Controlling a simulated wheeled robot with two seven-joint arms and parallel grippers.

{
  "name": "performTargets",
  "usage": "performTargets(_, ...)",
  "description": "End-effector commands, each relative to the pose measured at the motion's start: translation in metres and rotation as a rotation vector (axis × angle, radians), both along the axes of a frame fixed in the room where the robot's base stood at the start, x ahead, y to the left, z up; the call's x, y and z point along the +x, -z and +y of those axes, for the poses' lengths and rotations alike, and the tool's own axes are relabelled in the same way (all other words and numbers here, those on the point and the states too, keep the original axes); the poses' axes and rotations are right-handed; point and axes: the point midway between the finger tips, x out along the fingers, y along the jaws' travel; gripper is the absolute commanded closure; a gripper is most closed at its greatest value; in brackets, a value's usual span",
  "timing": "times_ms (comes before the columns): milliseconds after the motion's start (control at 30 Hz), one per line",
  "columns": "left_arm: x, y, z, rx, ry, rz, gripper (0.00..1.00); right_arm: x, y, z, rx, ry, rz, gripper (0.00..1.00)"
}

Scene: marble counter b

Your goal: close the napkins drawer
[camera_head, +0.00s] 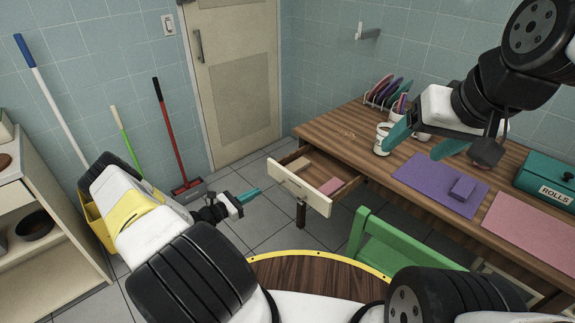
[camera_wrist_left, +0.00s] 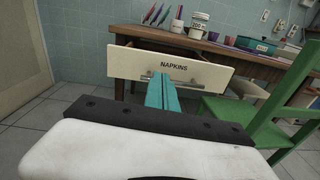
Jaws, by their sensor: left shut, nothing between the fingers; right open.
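The napkins drawer (camera_head: 297,187) is pulled out from the left end of the wooden table, with folded cloths in pink and tan inside. In the left wrist view its cream front (camera_wrist_left: 145,62) shows the label NAPKINS and a handle. My left gripper (camera_head: 251,195) is shut and empty, in front of the drawer and to its left, with its teal fingertips pointing at the front. In the left wrist view its fingers (camera_wrist_left: 162,95) overlap the handle area; I cannot tell whether they touch. My right gripper (camera_head: 420,140) is open and empty above the table.
The wooden table (camera_head: 345,135) holds a plate rack, white pots, a purple mat (camera_head: 425,178), a pink mat and a teal ROLLS box (camera_head: 550,180). A green chair (camera_head: 400,240) stands right of the drawer. Brooms and a yellow bucket stand at left.

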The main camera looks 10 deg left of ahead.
Motion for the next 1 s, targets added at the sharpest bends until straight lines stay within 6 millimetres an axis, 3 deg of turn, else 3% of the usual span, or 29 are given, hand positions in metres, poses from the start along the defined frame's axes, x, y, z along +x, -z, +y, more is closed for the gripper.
performTargets(100, 0.000, 0.012, 0.004, -0.036, -0.045, 0.011, 1.00, 0.000, 0.000, 0.000, 0.000, 0.000, 0.000, 0.26)
performTargets(267, 0.012, 0.014, -0.005, -0.041, -0.050, 0.013, 1.00, 0.000, 0.000, 0.000, 0.000, 0.000, 0.000, 0.26)
performTargets(700, 0.082, 0.013, -0.061, -0.039, -0.048, 0.012, 1.00, 0.000, 0.000, 0.000, 0.000, 0.000, 0.000, 0.26)
performTargets(1000, 0.107, 0.014, -0.080, -0.039, -0.049, 0.014, 1.00, 0.000, 0.000, 0.000, 0.000, 0.000, 0.000, 0.26)
